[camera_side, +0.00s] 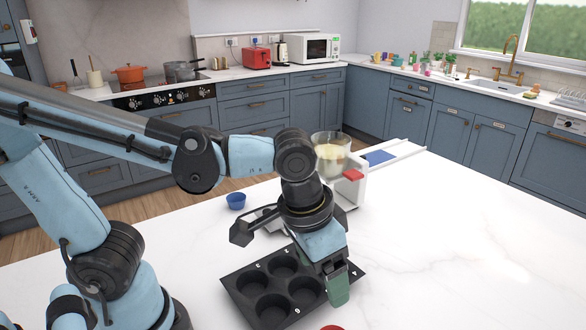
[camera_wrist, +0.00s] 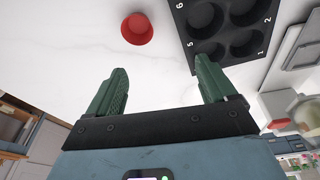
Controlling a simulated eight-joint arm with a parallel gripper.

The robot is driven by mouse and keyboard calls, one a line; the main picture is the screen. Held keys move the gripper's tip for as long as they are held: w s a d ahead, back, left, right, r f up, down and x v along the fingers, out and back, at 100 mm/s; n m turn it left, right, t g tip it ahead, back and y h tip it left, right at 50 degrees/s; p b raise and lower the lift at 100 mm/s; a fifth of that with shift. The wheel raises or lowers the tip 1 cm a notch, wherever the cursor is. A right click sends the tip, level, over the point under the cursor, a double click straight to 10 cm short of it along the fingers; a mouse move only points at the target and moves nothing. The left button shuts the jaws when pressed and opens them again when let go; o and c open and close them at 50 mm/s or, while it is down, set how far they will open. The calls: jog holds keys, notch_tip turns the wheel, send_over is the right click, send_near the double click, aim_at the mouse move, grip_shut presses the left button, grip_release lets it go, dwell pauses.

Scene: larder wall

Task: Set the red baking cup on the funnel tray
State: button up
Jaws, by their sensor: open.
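The red baking cup (camera_wrist: 137,28) stands on the white worktop beside the muffin tin, ahead of my fingertips in the wrist view. In the side view only a red sliver of it (camera_side: 333,327) shows at the bottom edge. My gripper (camera_wrist: 160,68) is open and empty, its green fingers apart; in the side view it (camera_side: 338,287) is over the tin's right edge. The funnel (camera_side: 331,150), a clear bowl with pale contents, sits on a white stand with a red part.
A black muffin tin (camera_side: 242,285) with numbered wells lies beneath my gripper; it also shows in the wrist view (camera_wrist: 184,32). A blue cup (camera_side: 236,201) stands left of the grey plate. The worktop's right side is clear.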

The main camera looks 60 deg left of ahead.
jog(key=shift+g+y, duration=0.3)
jog(key=shift+g, duration=0.2)
jog(key=shift+s+d+f, duration=0.15)
jog(key=shift+d+f, duration=0.4)
jog(key=shift+f, duration=0.65)
jog(key=shift+s+d+f, duration=0.1)
jog(key=shift+d+f, duration=0.4)
jog(key=shift+f, duration=0.7)
jog(key=shift+s+d+f, duration=0.15)
jog(key=shift+d+f, duration=0.4)
jog(key=shift+f, duration=0.65)
jog(key=shift+w+d+f, duration=0.1)
jog(key=shift+d+f, duration=0.05)
jog(key=shift+f, duration=0.7)
jog(key=shift+w+d+f, duration=0.15)
jog(key=shift+f, duration=0.7)
jog(key=shift+w+d+f, duration=0.1)
jog(key=shift+d+f, duration=0.05)
jog(key=shift+f, duration=0.7)
jog(key=c, duration=1.1)
jog(key=shift+r, duration=0.15)
